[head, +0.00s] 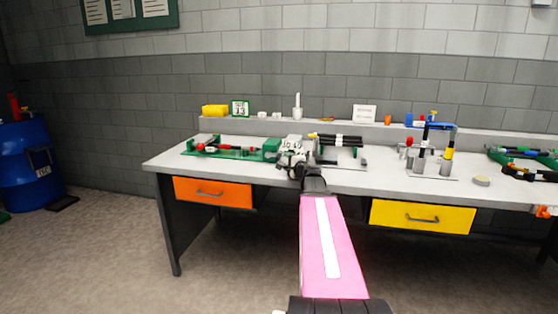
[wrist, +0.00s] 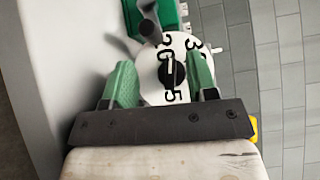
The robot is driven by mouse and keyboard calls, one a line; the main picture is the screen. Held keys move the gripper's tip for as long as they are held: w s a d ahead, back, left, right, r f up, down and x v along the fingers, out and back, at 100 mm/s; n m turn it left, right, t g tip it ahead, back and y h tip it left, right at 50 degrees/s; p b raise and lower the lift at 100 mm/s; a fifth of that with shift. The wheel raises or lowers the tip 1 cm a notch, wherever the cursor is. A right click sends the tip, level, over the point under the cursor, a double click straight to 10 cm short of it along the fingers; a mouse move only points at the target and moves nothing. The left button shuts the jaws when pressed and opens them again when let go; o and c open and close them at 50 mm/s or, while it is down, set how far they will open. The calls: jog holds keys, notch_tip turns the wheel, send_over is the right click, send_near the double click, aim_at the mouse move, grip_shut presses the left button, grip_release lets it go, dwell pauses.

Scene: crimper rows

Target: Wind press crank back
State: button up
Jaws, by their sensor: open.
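A green bench press (head: 270,147) with a red part lies on the workbench, left of centre. At its right end is a white numbered dial (head: 294,140), partly hidden by my gripper (head: 290,160). In the wrist view the dial (wrist: 178,88) has a black hub (wrist: 172,71), and a dark crank knob (wrist: 149,29) stands out at its upper left. My gripper (wrist: 162,68) is open, its two green fingers apart in front of the dial with nothing held. The knob appears above the fingertips, not between them. Whether a finger touches the dial, I cannot tell.
The workbench (head: 385,182) has an orange drawer (head: 212,192) and a yellow drawer (head: 422,216). Right of my gripper stand a fixture with black rods (head: 340,140) and a blue-topped stand (head: 432,127). A blue barrel (head: 25,165) stands at the left.

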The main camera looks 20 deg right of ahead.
aim_at(279, 156)
jog(key=shift+f, duration=0.8)
jog(key=w, duration=0.4)
jog(key=w+a, duration=0.1)
jog(key=w, duration=0.1)
jog(key=shift+r, duration=0.2)
jog(key=shift+w+a, duration=0.2)
jog(key=shift+w, duration=0.5)
grip_shut()
